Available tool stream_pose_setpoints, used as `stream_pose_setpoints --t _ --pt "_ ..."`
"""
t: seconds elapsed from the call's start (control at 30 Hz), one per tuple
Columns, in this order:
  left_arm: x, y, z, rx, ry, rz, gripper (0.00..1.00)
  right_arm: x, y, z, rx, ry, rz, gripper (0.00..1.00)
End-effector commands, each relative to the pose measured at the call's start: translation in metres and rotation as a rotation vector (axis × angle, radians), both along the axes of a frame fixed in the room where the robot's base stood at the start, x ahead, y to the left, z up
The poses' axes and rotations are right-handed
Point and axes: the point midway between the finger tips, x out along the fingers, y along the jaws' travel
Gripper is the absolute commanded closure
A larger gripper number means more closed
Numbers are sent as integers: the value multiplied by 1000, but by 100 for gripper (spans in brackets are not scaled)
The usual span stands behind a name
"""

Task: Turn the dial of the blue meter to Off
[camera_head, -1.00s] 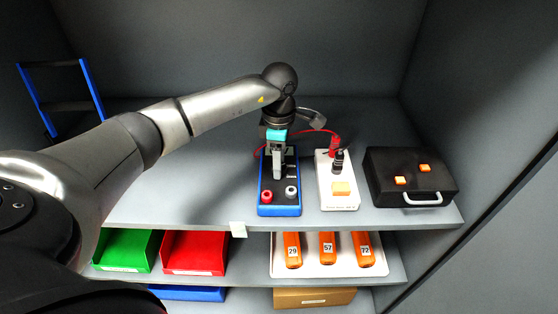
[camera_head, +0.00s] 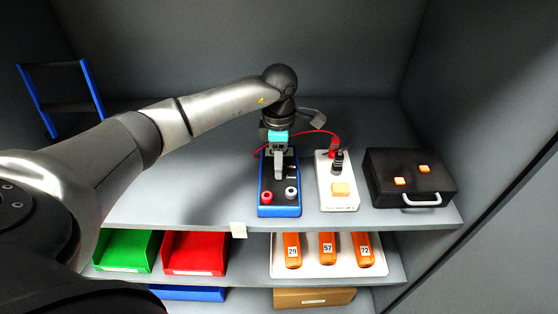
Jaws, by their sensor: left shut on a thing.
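The blue meter (camera_head: 280,211) lies on the upper shelf, with a dark face, a red socket (camera_head: 266,196) and a white socket (camera_head: 291,193) near its front. My left gripper (camera_head: 278,172) points down over the middle of the meter and is shut on the dial. The dial itself is hidden by the fingers, so its setting cannot be read. Small pale marks show on the face just right of the fingers. My right gripper is not in view.
Right of the meter stand a white unit (camera_head: 325,190) with an orange block and a red cable, then a black case (camera_head: 385,178). Below are a green bin (camera_head: 125,252), a red bin (camera_head: 195,255) and a tray of orange numbered pieces (camera_head: 328,270).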

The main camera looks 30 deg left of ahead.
Motion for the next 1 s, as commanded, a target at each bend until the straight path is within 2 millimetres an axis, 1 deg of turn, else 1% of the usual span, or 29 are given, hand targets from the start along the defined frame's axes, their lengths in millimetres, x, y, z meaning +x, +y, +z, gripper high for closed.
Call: stream_pose_setpoints --t 0.7,1.0 --pt "0 0 2 -1 0 638 100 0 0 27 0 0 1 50" --pt "0 0 2 -1 -2 840 100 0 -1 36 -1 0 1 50"
